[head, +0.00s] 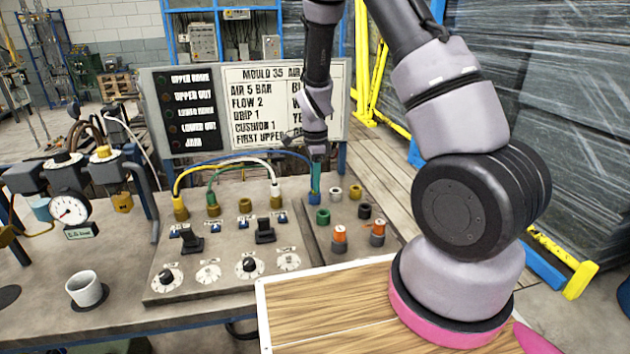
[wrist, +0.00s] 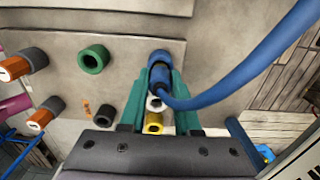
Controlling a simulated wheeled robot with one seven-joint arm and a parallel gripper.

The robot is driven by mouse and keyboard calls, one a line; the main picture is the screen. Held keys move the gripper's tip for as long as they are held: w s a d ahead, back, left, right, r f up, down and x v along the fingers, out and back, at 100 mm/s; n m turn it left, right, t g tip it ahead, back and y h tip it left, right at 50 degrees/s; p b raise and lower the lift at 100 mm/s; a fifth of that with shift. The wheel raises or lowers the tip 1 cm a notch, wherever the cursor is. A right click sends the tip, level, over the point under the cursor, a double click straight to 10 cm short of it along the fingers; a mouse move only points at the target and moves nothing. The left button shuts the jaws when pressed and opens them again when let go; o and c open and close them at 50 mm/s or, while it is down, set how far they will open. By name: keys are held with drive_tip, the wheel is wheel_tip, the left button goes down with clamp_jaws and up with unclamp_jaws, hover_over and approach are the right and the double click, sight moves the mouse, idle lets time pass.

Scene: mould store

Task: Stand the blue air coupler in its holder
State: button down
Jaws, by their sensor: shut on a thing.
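My gripper (head: 316,178) has teal fingers, shut on the blue air coupler (wrist: 158,76) with its blue hose (wrist: 235,82) attached. The wrist view shows the coupler between the fingers (wrist: 156,92). A blue ring-like holder (head: 314,198) shows directly below the fingertips in the head view, at the back left of the holder group. The coupler is at this holder, but I cannot tell how deep it sits or whether it is only above it. The fingers hide most of the coupler in the head view.
Close by stand a green holder (head: 322,216), a white holder (head: 335,193), a yellow holder (head: 355,191) and a black holder (head: 364,211). Two orange couplers (head: 340,234) stand in front. Yellow, green and white hoses arch at left. A sign board (head: 285,105) rises behind.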

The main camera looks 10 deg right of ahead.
drive_tip(key=shift+f, duration=0.55)
drive_tip(key=shift+c, duration=0.7)
unclamp_jaws()
drive_tip(key=shift+r, duration=3.8)
